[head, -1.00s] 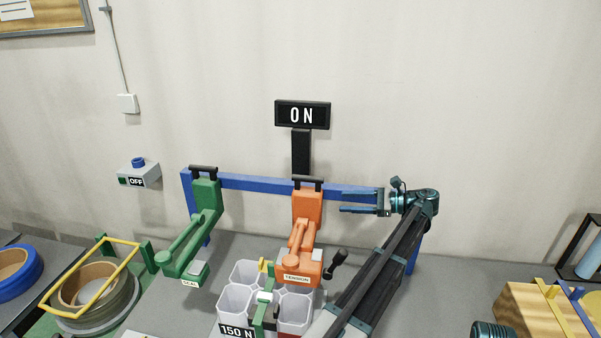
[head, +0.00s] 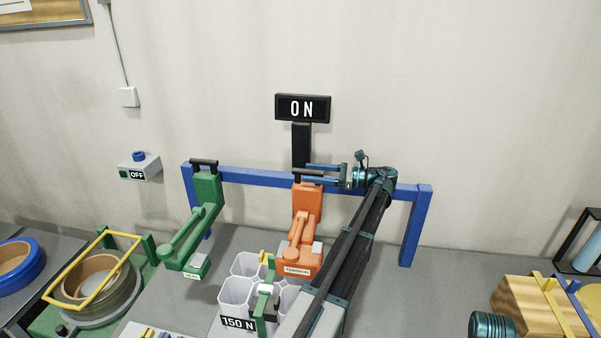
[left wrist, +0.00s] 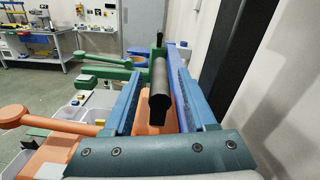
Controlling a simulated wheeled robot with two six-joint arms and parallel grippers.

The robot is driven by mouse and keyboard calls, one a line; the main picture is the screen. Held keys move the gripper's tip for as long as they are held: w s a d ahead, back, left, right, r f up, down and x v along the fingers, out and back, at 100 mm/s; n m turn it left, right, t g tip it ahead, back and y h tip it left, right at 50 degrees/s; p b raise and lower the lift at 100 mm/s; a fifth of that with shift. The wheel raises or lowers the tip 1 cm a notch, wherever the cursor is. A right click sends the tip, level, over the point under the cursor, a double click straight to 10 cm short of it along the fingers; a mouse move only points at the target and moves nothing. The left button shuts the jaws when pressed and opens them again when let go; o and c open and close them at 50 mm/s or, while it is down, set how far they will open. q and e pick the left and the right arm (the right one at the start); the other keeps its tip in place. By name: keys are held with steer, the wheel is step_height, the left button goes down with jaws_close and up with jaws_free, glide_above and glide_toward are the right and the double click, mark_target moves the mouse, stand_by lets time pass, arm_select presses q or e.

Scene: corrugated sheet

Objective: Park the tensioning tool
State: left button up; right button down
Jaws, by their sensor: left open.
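The orange tensioning tool (head: 306,225), labelled TENSION, hangs at the blue rail (head: 262,181) with a black handle on top. In the left wrist view, the black handle (left wrist: 159,88) lies between the two open fingers of my left gripper (left wrist: 154,62). Contact cannot be told. My right gripper is not in view.
A green SEAL tool (head: 204,214) hangs left of the orange one. White bins (head: 235,295) with a 150 N label stand below. A grey OFF box (head: 146,170) is on the wall.

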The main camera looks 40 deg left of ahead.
mark_target(300, 172)
arm_select(q)
steer(key=shift+x, duration=2.05)
jaws_close()
